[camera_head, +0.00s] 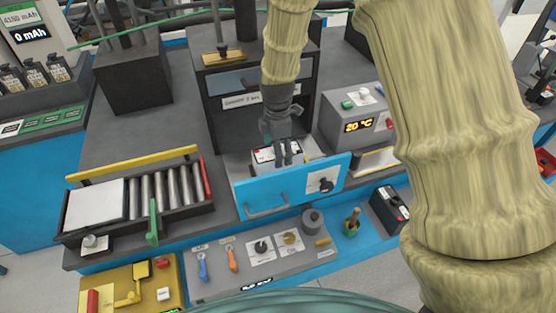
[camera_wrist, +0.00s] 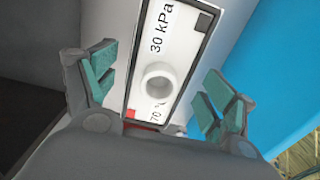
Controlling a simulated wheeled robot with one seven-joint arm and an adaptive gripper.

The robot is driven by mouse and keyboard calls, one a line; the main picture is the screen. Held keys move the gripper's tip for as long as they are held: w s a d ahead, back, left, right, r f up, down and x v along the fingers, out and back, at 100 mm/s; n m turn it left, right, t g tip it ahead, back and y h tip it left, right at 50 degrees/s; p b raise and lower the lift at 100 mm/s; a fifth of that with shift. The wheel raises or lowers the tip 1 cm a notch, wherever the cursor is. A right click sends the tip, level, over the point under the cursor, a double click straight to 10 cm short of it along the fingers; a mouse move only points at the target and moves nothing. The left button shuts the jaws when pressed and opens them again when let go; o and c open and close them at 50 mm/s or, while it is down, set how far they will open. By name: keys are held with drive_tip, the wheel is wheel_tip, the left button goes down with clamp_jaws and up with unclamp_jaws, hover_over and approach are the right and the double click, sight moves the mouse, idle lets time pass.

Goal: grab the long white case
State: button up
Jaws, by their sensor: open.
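The long white case (camera_wrist: 157,85) is a narrow white-topped box with a dark edge, a round white boss and the markings "30 kPa" and "70 %". In the head view a white top with a red mark (camera_head: 264,156), likely the same case, shows partly behind my fingers inside the blue-fronted drawer (camera_head: 245,193). My gripper (camera_wrist: 160,92) is open. Its green-padded fingers stand on either side of the case in the wrist view, with gaps between. In the head view my gripper (camera_head: 284,156) points down over the open drawer. How deep the fingers reach is unclear.
The drawer's blue front stands close on the right in the wrist view. A dark cabinet (camera_head: 216,113) rises behind the drawer. A box reading "20 °C" (camera_head: 376,122) stands to the right, and a roller tray (camera_head: 118,220) to the left. Knobs and small tools lie in front.

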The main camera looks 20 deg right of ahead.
drive_tip(key=shift+w+f+p, duration=0.2)
drive_tip(key=shift+f+p, duration=0.15)
drive_tip(key=shift+f, duration=0.7)
drive_tip(key=shift+s+f, duration=0.2)
drive_tip(key=shift+f, duration=0.35)
drive_tip(key=shift+w+f, duration=0.1)
drive_tip(key=shift+c, duration=0.2)
drive_tip(key=c, duration=1.3)
